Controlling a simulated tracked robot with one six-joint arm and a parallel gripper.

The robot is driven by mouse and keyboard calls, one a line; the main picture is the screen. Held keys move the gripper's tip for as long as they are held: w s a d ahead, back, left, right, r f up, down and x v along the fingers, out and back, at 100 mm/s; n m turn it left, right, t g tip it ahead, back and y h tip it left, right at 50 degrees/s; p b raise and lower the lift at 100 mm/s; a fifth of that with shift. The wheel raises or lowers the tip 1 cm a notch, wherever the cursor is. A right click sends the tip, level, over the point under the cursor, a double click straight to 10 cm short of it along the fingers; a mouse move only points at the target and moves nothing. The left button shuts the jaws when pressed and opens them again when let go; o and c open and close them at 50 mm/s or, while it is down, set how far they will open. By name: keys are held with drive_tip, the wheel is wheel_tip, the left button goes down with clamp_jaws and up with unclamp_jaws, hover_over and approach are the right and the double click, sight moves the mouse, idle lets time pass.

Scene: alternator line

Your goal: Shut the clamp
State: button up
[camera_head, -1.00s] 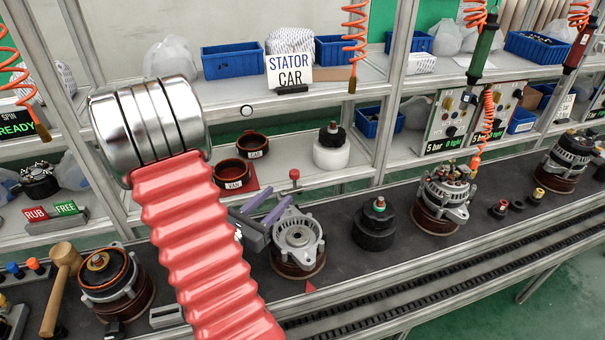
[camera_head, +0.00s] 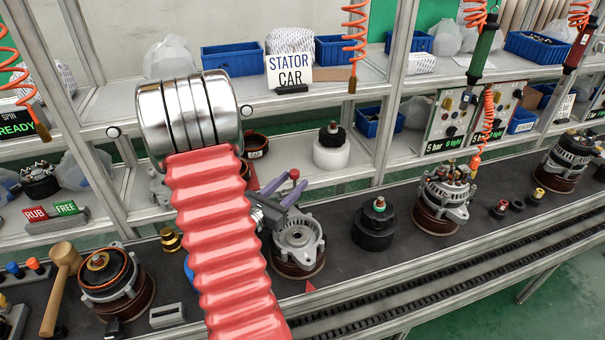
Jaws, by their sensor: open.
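The clamp's red knob (camera_head: 294,174) stands up at the back edge of the silver alternator housing (camera_head: 298,236), which sits on a brown round base on the dark bench. Most of the clamp's lever and body is hidden behind my fingers and the housing. My gripper (camera_head: 292,183) has two purple fingers, apart, with their tips at the knob. The knob appears between or just behind the tips; whether they touch it I cannot tell. My red ribbed arm sleeve covers the bench left of the housing.
A black round part with a green top (camera_head: 374,222) stands right of the housing. A wooden mallet (camera_head: 62,285) and another alternator (camera_head: 108,278) are at left. A shelf post (camera_head: 392,90) rises behind the bench.

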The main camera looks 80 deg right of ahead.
drive_tip(key=x, duration=0.6)
drive_tip(key=shift+d, duration=0.1)
